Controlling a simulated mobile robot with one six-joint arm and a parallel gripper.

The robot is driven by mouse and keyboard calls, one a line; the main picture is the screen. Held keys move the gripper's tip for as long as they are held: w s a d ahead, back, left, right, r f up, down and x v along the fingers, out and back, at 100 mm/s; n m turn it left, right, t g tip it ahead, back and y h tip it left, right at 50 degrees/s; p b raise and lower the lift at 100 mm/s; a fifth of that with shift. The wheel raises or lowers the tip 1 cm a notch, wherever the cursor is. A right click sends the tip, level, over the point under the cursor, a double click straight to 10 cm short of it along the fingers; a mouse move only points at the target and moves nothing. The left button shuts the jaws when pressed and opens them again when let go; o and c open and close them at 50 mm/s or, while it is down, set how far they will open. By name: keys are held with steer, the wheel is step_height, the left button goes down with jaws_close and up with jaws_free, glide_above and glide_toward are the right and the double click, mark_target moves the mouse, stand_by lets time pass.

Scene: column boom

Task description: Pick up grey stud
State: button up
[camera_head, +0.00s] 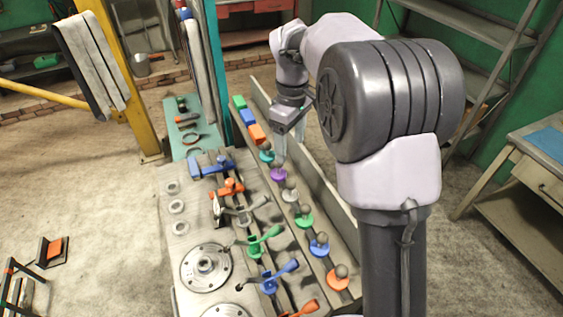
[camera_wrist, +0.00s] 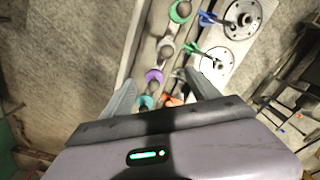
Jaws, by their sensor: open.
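The grey stud (camera_head: 290,193) has a dark round knob on a pale grey collar. It stands in a row of studs along the right side of the metal bench, between the purple stud (camera_head: 278,174) and the green stud (camera_head: 304,217). In the wrist view the grey stud (camera_wrist: 165,50) shows above the fingertips, apart from them. My gripper (camera_head: 287,145) is open and empty, pointing down over the far end of the row. In the wrist view my gripper (camera_wrist: 161,77) has its fingers either side of the purple and teal studs.
The teal stud (camera_head: 266,154) is at the far end; the blue stud (camera_head: 319,243) and orange stud (camera_head: 338,278) are nearer. A long rail (camera_head: 328,197) runs close along the row's right. Coloured clamps with levers (camera_head: 264,242) stand to its left. A teal post (camera_head: 215,75) rises behind.

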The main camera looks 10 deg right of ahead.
steer(key=b, duration=0.1)
glide_above(291, 189)
steer(key=w, duration=0.1)
steer(key=f, duration=0.5)
steer(key=shift+w+d, duration=0.1)
steer(key=shift+d, duration=0.2)
steer(key=f, duration=0.1)
steer(key=w+f, duration=0.1)
steer(key=f, duration=0.1)
steer(key=f+b, duration=0.1)
steer(key=shift+w+f, duration=0.3)
steer(key=shift+f, duration=0.35)
steer(key=s+f, duration=0.1)
steer(key=f+b, duration=0.1)
steer(key=shift+s+a+f, duration=0.1)
steer(key=shift+s+f, duration=0.25)
steer(key=f, duration=0.2)
steer(key=shift+w+f, duration=0.3)
steer(key=shift+s+r, duration=0.15)
steer(key=shift+c, duration=0.9)
steer(key=c, duration=1.3)
steer(key=shift+r, duration=0.1)
